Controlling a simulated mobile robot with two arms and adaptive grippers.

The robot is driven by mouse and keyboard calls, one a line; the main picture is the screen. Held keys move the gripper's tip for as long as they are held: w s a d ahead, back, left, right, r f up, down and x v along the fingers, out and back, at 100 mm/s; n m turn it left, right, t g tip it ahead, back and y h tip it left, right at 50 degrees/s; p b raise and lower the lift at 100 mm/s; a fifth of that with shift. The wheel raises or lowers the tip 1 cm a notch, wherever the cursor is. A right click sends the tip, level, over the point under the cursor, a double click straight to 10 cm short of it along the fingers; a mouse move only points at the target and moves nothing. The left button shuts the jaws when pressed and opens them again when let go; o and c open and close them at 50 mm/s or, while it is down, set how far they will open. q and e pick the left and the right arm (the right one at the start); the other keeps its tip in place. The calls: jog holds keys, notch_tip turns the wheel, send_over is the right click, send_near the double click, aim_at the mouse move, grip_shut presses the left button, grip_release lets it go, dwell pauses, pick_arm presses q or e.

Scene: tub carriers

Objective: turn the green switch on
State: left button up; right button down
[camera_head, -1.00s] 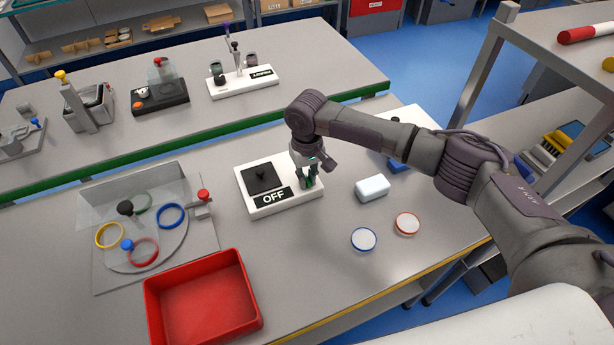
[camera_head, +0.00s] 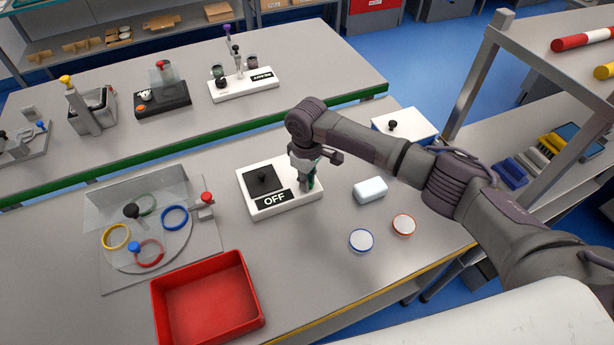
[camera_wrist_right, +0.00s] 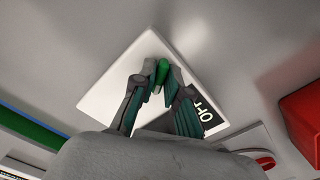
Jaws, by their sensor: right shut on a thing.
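The switch box is a white block (camera_head: 282,208) with a black panel, a black knob (camera_head: 263,176) and an "OFF" label (camera_head: 274,200). My right gripper (camera_head: 308,184) points down at the box's right end. In the right wrist view, the right gripper (camera_wrist_right: 160,95) has its fingers around a green switch handle (camera_wrist_right: 162,72), shut on it. In the head view the green handle is mostly hidden by the fingers. The white box also shows in the wrist view (camera_wrist_right: 105,98). My left gripper is not in view.
A red tray (camera_head: 207,300) and a ring fixture (camera_head: 157,235) lie left. A pale block (camera_head: 370,190) and two round lids (camera_head: 361,240) (camera_head: 403,224) lie right. A blue-and-white box (camera_head: 404,125) stands behind my right arm.

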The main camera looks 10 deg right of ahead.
jog(key=n+p, duration=0.1)
jog(key=n, duration=0.4)
jog(key=shift+r+n, duration=0.1)
jog(key=shift+n, duration=0.3)
jog(key=n, duration=0.5)
jog(key=shift+w+n, duration=0.1)
jog(key=shift+n, duration=0.3)
jog(key=c, duration=1.2)
grip_release()
notch_tip(320, 180, up, 12)
jog(key=shift+f, duration=0.1)
